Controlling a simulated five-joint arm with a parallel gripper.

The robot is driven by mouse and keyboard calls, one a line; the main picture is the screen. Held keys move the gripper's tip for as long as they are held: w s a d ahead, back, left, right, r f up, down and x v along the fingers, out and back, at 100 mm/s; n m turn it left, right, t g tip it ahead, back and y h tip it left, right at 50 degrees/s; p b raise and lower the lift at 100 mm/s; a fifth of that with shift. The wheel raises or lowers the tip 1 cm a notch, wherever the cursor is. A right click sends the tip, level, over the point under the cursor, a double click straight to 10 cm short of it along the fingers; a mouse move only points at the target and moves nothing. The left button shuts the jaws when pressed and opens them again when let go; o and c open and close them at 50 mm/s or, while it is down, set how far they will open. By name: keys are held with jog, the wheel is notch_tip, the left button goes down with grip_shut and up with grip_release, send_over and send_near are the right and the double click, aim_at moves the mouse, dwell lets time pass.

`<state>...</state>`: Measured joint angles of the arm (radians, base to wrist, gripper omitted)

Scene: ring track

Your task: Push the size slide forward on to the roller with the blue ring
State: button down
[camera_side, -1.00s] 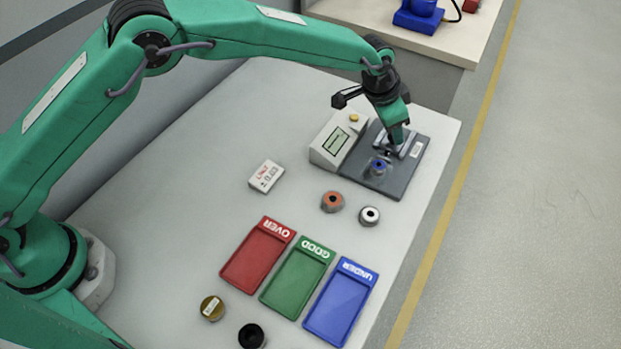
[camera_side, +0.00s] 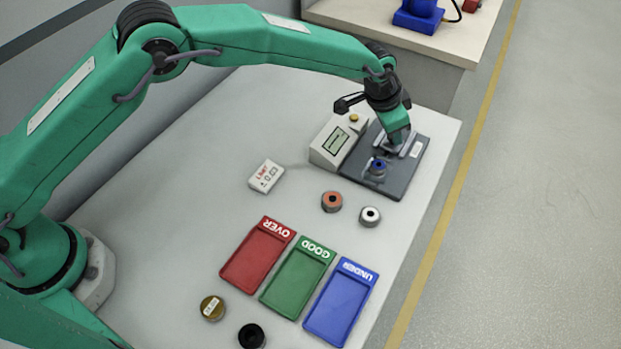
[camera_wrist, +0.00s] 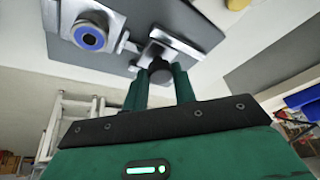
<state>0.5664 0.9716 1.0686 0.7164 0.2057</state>
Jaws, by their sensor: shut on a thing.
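The blue ring (camera_side: 378,167) sits on its roller on the dark grey gauge plate (camera_side: 399,180). It also shows at the upper left of the wrist view (camera_wrist: 89,38), in a pale metal mount. The metal size slide (camera_wrist: 168,50) lies to the right of the ring there, and a short pale part reaches toward the ring. I cannot tell whether it touches. My gripper (camera_side: 391,146) is down at the slide. In the wrist view its fingers (camera_wrist: 159,78) are shut on the slide's dark round knob (camera_wrist: 160,70). The fingers partly hide the slide in the side view.
A gauge box (camera_side: 335,143) with a green display stands left of the plate. An orange ring (camera_side: 332,202) and white ring (camera_side: 370,216) lie in front. Red (camera_side: 255,262), green (camera_side: 294,285) and blue (camera_side: 338,308) trays are nearer. A limit card (camera_side: 266,176) lies left.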

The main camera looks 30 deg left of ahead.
aim_at(373, 157)
jog(key=shift+s+a, duration=0.2)
jog(key=shift+s, duration=0.7)
jog(key=c, duration=1.2)
grip_release()
jog(key=shift+c, duration=0.2)
jog(key=shift+o, duration=0.5)
jog(key=shift+s+r, duration=0.1)
jog(key=v, duration=0.7)
jog(key=shift+r, duration=0.3)
jog(key=shift+s, duration=0.1)
